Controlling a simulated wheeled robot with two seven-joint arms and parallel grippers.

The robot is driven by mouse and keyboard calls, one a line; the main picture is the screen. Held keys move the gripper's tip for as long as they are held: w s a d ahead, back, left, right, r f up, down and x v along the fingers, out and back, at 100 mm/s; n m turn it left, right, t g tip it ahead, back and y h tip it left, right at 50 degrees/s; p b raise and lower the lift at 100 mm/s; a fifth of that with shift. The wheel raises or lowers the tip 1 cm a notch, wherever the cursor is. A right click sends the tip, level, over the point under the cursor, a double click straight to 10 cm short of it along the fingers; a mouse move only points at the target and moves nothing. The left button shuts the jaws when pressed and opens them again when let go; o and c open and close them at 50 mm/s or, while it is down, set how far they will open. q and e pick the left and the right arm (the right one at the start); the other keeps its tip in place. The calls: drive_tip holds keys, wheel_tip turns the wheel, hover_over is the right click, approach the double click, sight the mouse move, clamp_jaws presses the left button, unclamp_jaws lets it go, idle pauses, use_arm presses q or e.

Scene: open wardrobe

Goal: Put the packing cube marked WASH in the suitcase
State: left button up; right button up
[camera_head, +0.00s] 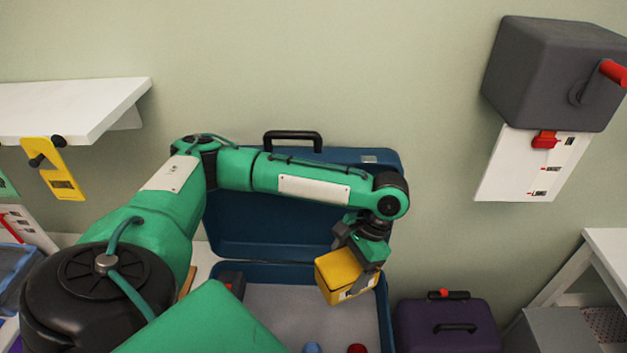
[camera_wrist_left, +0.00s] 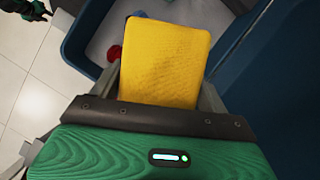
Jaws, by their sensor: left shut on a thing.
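My left gripper (camera_head: 357,257) is shut on a yellow packing cube (camera_head: 337,275), held tilted above the right part of the open suitcase. The cube's marking cannot be read. In the left wrist view the yellow cube (camera_wrist_left: 166,62) sits between the two fingers of my left gripper (camera_wrist_left: 160,85). The blue suitcase (camera_head: 384,312) lies open with its lid raised against the wall; its grey inside floor (camera_head: 300,310) shows below the cube. My left arm hides part of the lid. My right gripper is not in view in the head view.
In the suitcase are a dark item (camera_head: 232,283) at the back left, a blue round thing (camera_head: 312,348) and a red one (camera_head: 357,348) at the front. A purple case (camera_head: 447,328) stands right of it. A white shelf (camera_head: 70,105) juts out at left; a grey box (camera_head: 550,75) hangs at right.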

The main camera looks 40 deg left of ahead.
sight(329, 262)
use_arm(q)
drive_tip(key=a+m, duration=0.1)
drive_tip(key=a+f, duration=0.1)
drive_tip(key=s+a+m, duration=0.1)
drive_tip(key=a, duration=0.1)
drive_tip(key=shift+f+m+y+b, duration=0.15)
drive_tip(key=shift+m+y+b, duration=0.15)
drive_tip(key=shift+y, duration=0.1)
drive_tip(key=s+a+m+t, duration=0.1)
drive_tip(key=s+a+m, duration=0.1)
drive_tip(key=a, duration=0.2)
drive_tip(key=shift+m+y, duration=0.5)
drive_tip(key=shift+a+f+b, duration=0.2)
drive_tip(key=shift+f+b, duration=0.1)
drive_tip(key=shift+f, duration=4.75)
drive_tip(key=shift+a+f+b, duration=0.2)
drive_tip(key=shift+f+b, duration=0.05)
drive_tip(key=shift+f, duration=4.75)
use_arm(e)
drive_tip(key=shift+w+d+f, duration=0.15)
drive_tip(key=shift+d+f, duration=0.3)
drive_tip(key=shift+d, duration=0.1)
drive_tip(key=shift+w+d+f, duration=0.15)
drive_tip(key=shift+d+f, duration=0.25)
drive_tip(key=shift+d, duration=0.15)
use_arm(q)
drive_tip(key=o, duration=1.1)
drive_tip(key=shift+f, duration=0.15)
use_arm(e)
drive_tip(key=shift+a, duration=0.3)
